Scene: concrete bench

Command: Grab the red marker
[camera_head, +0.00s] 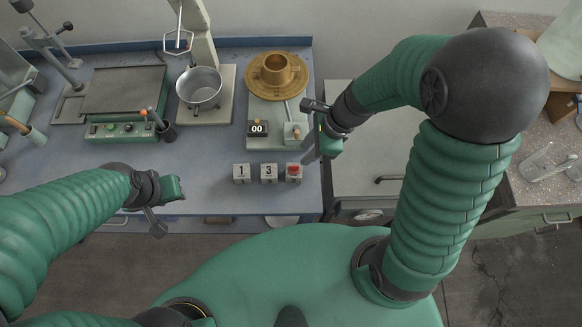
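A slim stick with an orange-red end (144,113) leans out of a small dark cup (167,132) on the blue bench; it may be the red marker, but it is too small to be sure. My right gripper (312,132) is over the bench's right edge, well to the right of the cup. Its fingers look spread, with nothing seen between them. My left gripper (166,206) is at the bench's front edge, nearer to me than the cup and apart from it. Its fingertips are not clear.
A metal pot (200,87) and a green-fronted hotplate (122,95) stand further left. The front middle is clear.

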